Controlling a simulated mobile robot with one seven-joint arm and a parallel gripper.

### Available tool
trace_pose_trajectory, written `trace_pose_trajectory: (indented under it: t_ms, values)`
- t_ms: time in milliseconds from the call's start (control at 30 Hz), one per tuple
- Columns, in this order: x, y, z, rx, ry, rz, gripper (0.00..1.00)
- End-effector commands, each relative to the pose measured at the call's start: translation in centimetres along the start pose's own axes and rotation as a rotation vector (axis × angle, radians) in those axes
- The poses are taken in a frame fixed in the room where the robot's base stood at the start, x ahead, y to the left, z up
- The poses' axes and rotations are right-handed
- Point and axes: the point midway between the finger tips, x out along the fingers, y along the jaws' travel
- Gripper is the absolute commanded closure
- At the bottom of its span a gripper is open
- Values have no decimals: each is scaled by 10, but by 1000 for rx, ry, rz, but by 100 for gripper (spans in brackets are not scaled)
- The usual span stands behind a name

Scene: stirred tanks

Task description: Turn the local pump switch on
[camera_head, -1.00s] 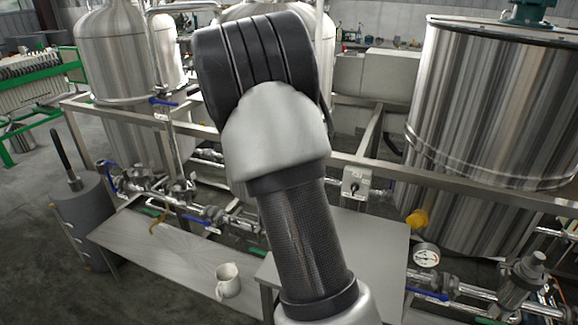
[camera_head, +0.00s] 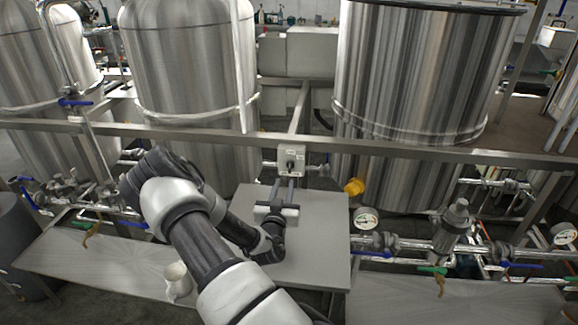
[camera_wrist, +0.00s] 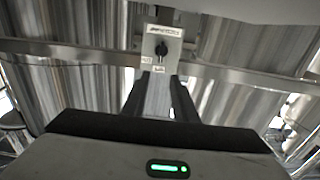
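The local pump switch (camera_head: 291,159) is a small pale box with a dark knob, fixed on the metal frame rail between two tanks. In the wrist view the switch box (camera_wrist: 162,46) is straight ahead at top centre, with its black knob (camera_wrist: 161,51) upright and lettering above it. My gripper (camera_head: 282,184) is just below and in front of the box, its two fingers pointing at it with a gap between them. In the wrist view my gripper (camera_wrist: 161,82) shows dark fingers apart below the knob. Nothing is between them, and they appear not to touch the knob.
The horizontal rail (camera_head: 400,149) runs behind and beside the switch. A grey table (camera_head: 325,235) lies under my arm. A pale mug (camera_head: 178,281) stands on a lower bench at left. A yellow part (camera_head: 354,187), a gauge (camera_head: 366,219) and pipework are to the right.

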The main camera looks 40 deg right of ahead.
Motion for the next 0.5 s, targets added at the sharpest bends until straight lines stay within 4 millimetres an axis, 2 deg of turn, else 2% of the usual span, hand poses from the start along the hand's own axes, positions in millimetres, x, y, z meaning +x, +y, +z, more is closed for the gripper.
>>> trace_pose_trajectory:
  t_ms: [33, 300, 500]
  values:
    - [12, 1, -1, -1, 1, 1, 74]
    - [71, 1, 0, 0, 0, 0, 74]
    - [104, 0, 0, -1, -1, 0, 74]
